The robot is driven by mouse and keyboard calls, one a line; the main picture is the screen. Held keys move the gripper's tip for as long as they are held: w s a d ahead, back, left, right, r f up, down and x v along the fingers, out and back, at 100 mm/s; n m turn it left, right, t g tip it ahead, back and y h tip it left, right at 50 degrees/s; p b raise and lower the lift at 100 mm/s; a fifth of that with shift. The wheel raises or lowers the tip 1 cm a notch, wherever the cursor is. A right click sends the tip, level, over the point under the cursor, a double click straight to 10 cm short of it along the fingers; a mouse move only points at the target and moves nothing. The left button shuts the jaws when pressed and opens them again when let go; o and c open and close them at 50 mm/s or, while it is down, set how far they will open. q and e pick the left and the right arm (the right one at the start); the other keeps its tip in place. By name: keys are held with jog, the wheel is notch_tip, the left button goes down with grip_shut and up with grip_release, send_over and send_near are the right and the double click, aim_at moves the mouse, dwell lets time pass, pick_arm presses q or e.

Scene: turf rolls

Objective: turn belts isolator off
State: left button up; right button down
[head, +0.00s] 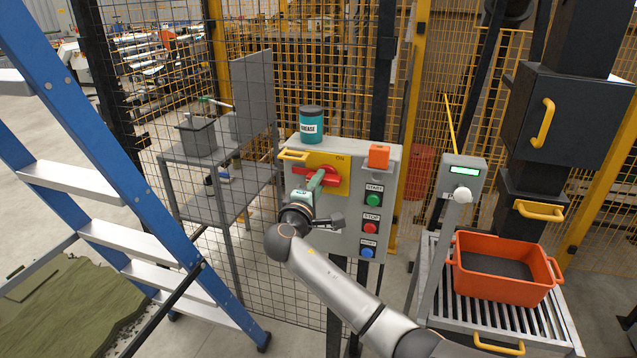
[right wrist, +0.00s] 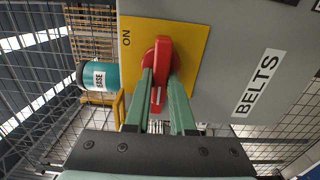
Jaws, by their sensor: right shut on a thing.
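The belts isolator has a red handle (head: 328,175) on a yellow plate (head: 341,186), on the front of a grey control box (head: 384,190). The handle lies roughly level across the plate, and the word ON is at the plate's top. My right gripper (head: 316,180) reaches up to the handle from below. In the right wrist view the green fingers of my right gripper (right wrist: 162,88) sit on both sides of the red handle (right wrist: 163,55), shut on it. The BELTS label (right wrist: 258,84) shows there on the grey box. My left gripper is out of view.
A teal grease tin (head: 311,126) and an orange block (head: 378,156) are on the box. Green START (head: 373,200), red STOP (head: 370,228) and blue (head: 367,253) buttons sit right of my gripper. A blue ladder (head: 110,170) stands left; an orange crate (head: 500,283) stands right.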

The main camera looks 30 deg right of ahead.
jog(key=shift+f, duration=0.1)
jog(key=c, duration=0.8)
grip_release()
jog(key=shift+o, duration=0.2)
jog(key=b+v, duration=0.2)
jog(key=v, duration=1)
jog(key=shift+s+a, duration=0.15)
jog(key=shift+s, duration=0.1)
